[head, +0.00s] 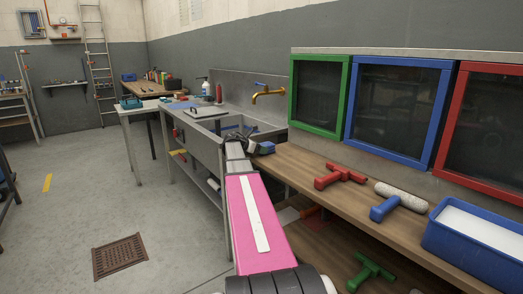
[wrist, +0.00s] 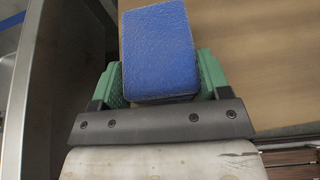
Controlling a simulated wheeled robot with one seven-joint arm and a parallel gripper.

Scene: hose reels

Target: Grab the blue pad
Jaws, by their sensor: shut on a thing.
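The blue pad (wrist: 158,52) is a rounded block with a rough blue face, seen large in the wrist view. My gripper (wrist: 160,78) has one green finger on each side of it and is shut on it. In the head view the pad (head: 267,147) is a small blue shape at the left end of the wooden counter, beside the sink. My gripper (head: 252,146) is there at the end of my pink arm. The pad's underside is hidden, so I cannot tell whether it touches the counter.
The wooden counter (head: 300,168) holds a red tool (head: 338,176), a blue-handled roller (head: 398,200) and a blue tub (head: 470,243). Green, blue and red framed panels stand behind it. The metal sink (head: 205,148) with a brass tap (head: 268,91) adjoins its left end. A green tool (head: 369,271) lies below.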

